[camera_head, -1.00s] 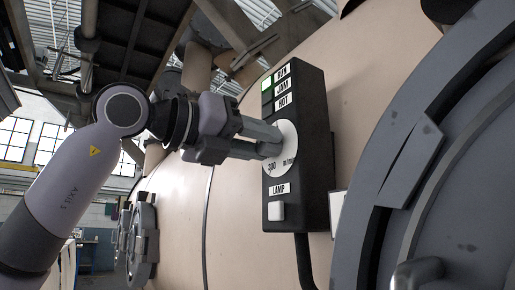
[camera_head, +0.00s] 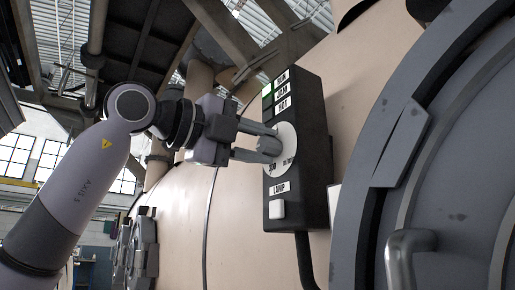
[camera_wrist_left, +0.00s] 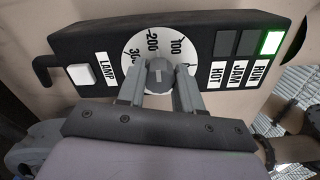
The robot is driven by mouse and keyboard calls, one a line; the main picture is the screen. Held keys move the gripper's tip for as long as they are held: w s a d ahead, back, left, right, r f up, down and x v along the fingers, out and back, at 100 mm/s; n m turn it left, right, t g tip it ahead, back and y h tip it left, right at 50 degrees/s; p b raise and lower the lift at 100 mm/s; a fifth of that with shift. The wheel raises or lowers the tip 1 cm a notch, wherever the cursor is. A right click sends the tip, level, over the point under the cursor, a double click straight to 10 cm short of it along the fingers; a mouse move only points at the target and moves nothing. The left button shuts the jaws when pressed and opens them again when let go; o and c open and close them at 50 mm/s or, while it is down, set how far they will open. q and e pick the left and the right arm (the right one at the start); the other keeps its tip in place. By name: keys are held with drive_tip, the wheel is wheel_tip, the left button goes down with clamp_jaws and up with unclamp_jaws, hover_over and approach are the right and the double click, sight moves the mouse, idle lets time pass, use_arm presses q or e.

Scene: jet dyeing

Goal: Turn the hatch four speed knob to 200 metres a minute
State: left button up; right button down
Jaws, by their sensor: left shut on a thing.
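The speed knob (camera_wrist_left: 160,76) is a round grey knob on a white dial (camera_wrist_left: 160,48) marked 100, 200 and 300. In the left wrist view, a short pale mark on it points roughly toward the 200 side; the exact reading is unclear. My left gripper (camera_wrist_left: 159,92) has one finger on each side of the knob and is shut on it. In the head view, the left gripper (camera_head: 268,143) reaches in from the left and its fingertips partly cover the knob and dial (camera_head: 285,150). My right gripper is out of view.
The black control box (camera_head: 312,150) has a lamp button (camera_head: 276,209) below the dial and RUN, JAM and HOT indicators above. The RUN light (camera_wrist_left: 271,42) is green. A large grey round hatch (camera_head: 365,200) with a handle (camera_head: 400,255) stands to the right.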

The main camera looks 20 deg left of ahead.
use_arm(q)
drive_tip(key=shift+n, duration=1)
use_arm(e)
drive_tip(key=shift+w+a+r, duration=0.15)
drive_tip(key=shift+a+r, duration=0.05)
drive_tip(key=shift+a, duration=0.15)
use_arm(q)
drive_tip(key=o, duration=1)
drive_tip(key=shift+a, duration=0.1)
drive_tip(key=shift+o, duration=0.2)
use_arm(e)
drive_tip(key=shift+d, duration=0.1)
use_arm(q)
drive_tip(key=b+v, duration=0.1)
drive_tip(key=v, duration=0.6)
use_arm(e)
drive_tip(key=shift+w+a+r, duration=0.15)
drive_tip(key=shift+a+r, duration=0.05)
